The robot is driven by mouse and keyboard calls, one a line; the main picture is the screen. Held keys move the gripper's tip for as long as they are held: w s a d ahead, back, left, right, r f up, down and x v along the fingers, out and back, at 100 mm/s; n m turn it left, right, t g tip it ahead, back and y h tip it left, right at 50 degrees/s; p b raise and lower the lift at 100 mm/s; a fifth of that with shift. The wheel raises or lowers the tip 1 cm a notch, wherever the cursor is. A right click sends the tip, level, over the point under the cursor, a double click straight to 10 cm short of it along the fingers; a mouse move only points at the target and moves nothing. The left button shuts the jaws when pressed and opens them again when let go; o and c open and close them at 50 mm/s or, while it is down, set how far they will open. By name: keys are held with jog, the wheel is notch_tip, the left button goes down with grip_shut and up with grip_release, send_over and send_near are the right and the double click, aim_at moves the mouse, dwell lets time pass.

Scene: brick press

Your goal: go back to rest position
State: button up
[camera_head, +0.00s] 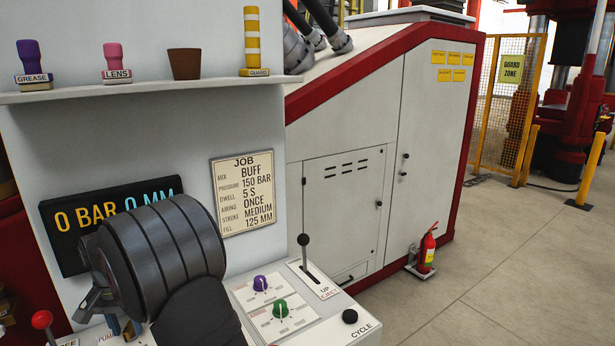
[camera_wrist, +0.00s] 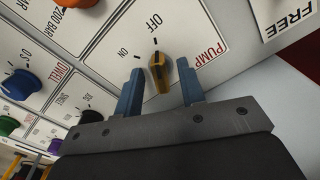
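My gripper (camera_wrist: 159,80) is open in the wrist view. Its two blue fingers stand on either side of the yellow pump knob (camera_wrist: 159,75), with a gap visible on each side. The knob appears turned toward the OFF mark on the white panel (camera_wrist: 105,45). In the head view, my dark arm covers much of the lower left and mostly hides the gripper and the knob.
A black display (camera_head: 68,222) reads 0 BAR and 0 MM, partly behind my arm. The red-knobbed lever (camera_head: 42,320) stands left of my arm. The eject lever (camera_head: 303,241), purple and green knobs (camera_head: 279,308) and cycle button (camera_head: 350,316) are to the right.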

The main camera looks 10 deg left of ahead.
jog(key=n, duration=0.5)
jog(key=shift+d+n, duration=0.1)
jog(key=shift+n, duration=0.2)
jog(key=shift+w+n, duration=0.15)
jog(key=shift+n, duration=2.45)
notch_tip(320, 180, up, 17)
jog(key=s+m, duration=0.1)
jog(key=m, duration=0.7)
jog(key=f, duration=1.7)
jog(key=shift+d+f, duration=0.15)
jog(key=shift+d, duration=0.05)
